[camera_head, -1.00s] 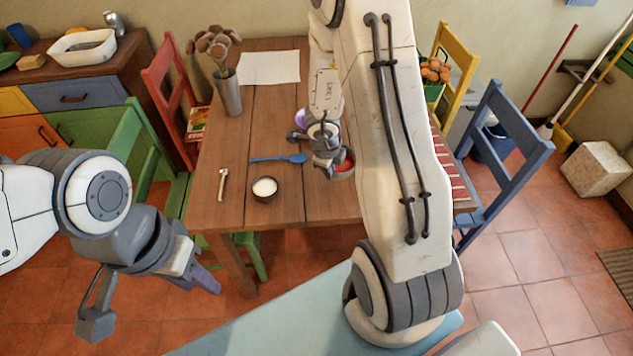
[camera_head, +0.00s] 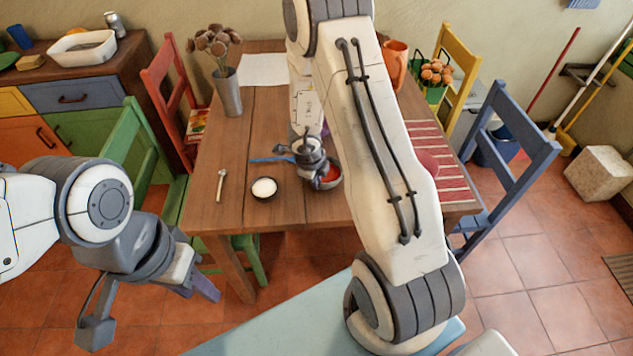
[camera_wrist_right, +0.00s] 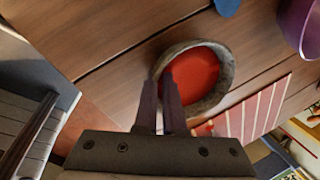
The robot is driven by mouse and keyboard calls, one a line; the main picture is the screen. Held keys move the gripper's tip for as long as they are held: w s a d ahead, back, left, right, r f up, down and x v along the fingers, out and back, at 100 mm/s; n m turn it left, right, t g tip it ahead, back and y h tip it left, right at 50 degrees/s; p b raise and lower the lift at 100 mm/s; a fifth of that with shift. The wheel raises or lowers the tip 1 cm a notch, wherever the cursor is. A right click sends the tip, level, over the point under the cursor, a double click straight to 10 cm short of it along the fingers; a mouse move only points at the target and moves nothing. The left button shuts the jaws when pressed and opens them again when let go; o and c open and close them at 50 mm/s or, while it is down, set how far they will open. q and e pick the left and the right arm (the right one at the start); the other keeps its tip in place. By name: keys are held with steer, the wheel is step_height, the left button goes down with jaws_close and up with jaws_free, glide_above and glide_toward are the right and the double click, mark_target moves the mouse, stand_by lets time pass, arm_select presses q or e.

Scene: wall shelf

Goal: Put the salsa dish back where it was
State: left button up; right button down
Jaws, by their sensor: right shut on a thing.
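The salsa dish is a round grey bowl filled with red salsa (camera_head: 332,176), near the front of the wooden table in the head view. In the right wrist view the dish (camera_wrist_right: 222,72) fills the upper middle. My right gripper (camera_head: 320,182) is shut on its near rim, with the two purple-grey fingers (camera_wrist_right: 160,100) close together there. I cannot tell whether the dish touches the table. My left gripper (camera_head: 205,288) hangs empty in front of the table, over the floor at the left; its finger gap is not clear.
A small dark bowl of white stuff (camera_head: 264,187) stands just left of the dish. A blue spoon (camera_head: 268,160) lies behind it, partly hidden. A white-handled utensil (camera_head: 221,185), a metal vase (camera_head: 228,95), an orange jug (camera_head: 396,62) and a red striped mat (camera_head: 455,172) share the table.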

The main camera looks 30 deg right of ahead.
steer(key=shift+f, duration=0.15)
steer(key=c, duration=1)
jaws_free()
